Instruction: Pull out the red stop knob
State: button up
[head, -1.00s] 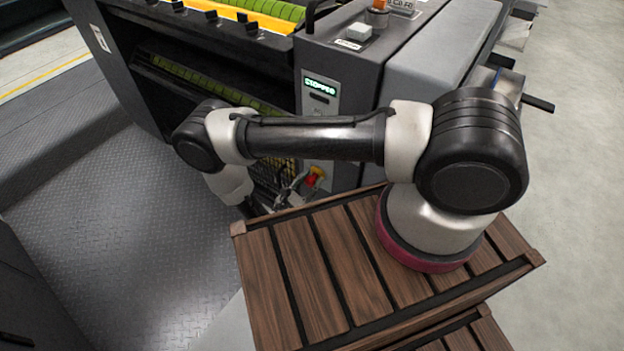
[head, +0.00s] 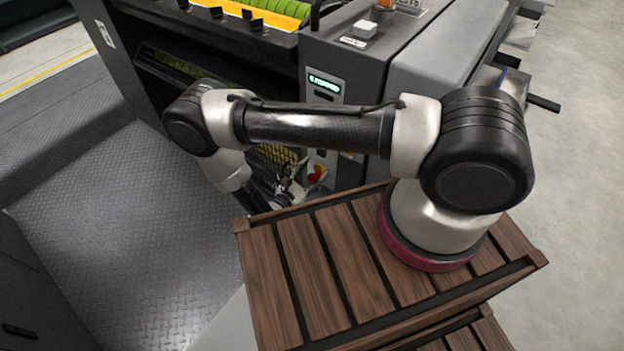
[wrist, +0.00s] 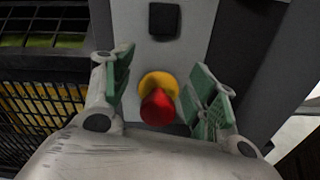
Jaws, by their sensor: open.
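The red stop knob (wrist: 158,107) sits on a yellow collar (wrist: 160,80) on a light panel, low on the machine. In the wrist view it is between the two green-padded fingers of my open gripper (wrist: 160,100), with a gap on each side. In the head view the red knob (head: 316,173) shows small beneath my arm, and my gripper (head: 290,188) is just left of it, partly hidden by my own links. I cannot tell from these views how deep the knob lies between the fingers.
A black square fitting (wrist: 164,20) is on the panel above the knob. A dark mesh guard (wrist: 35,105) stands left of the panel. The display (head: 324,84) on the machine's end reads STOPPED. The diamond-plate floor (head: 110,230) at left is clear.

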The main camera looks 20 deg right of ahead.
aim_at(312, 177)
notch_tip(312, 177, up, 6)
jog(key=shift+r, duration=0.1)
jog(key=shift+s+a, duration=0.1)
dwell(0.5)
